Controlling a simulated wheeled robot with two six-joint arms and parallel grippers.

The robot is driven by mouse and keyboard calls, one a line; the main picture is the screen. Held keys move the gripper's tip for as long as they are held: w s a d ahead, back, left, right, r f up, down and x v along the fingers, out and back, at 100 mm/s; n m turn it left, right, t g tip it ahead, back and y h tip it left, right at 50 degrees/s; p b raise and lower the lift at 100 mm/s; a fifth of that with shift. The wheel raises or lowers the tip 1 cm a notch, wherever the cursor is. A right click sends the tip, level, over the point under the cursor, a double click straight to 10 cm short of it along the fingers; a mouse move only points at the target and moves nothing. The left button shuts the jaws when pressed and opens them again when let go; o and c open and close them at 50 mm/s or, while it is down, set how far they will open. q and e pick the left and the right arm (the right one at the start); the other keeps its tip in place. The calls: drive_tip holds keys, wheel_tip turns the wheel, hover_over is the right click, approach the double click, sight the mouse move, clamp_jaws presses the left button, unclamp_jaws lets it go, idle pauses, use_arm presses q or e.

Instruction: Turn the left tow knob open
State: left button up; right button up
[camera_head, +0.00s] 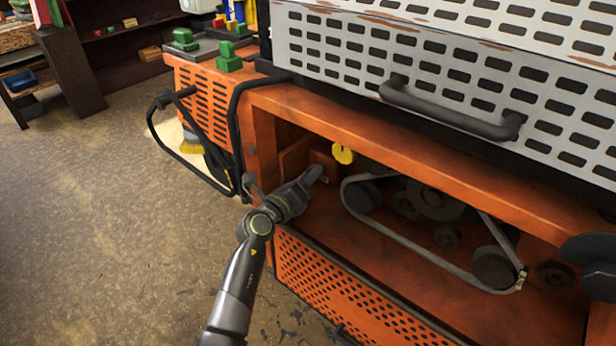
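A small yellow knob (343,153) sits inside the open front bay of the orange mower, under the top edge of the bay and near its left side. It is the only knob that I can make out there. My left gripper (318,174) reaches into the bay from the lower left. Its tip is just below and left of the yellow knob, apart from it in the picture. The fingers are seen edge-on and dark, so I cannot tell how far they are spread. My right gripper is not in view.
A belt (405,239) runs around pulleys right of the gripper. The orange top edge (400,145) overhangs the bay. A grey perforated cover with a black handle (450,112) is above. A black bent bar (236,120) stands at the left. Open floor (90,210) lies left.

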use_arm(q)
drive_tip(key=c, duration=0.4)
drive_tip(key=shift+o, duration=0.2)
drive_tip(key=shift+r+n+p, duration=0.15)
drive_tip(key=shift+n+p, duration=0.15)
drive_tip(key=shift+p, duration=0.85)
drive_tip(key=n+p, duration=0.2)
drive_tip(key=p, duration=0.1)
drive_tip(key=shift+r+p, duration=0.15)
drive_tip(key=shift+p, duration=0.15)
drive_tip(key=n+p, duration=0.2)
drive_tip(key=shift+g+p, duration=0.3)
drive_tip(key=shift+p, duration=0.05)
drive_tip(key=shift+a+f+n+p, duration=0.1)
drive_tip(key=shift+f+n+p, duration=0.15)
drive_tip(key=shift+n+p, duration=0.75)
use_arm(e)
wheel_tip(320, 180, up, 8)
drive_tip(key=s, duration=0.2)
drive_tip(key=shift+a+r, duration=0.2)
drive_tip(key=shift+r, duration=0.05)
use_arm(q)
drive_tip(key=o, duration=1)
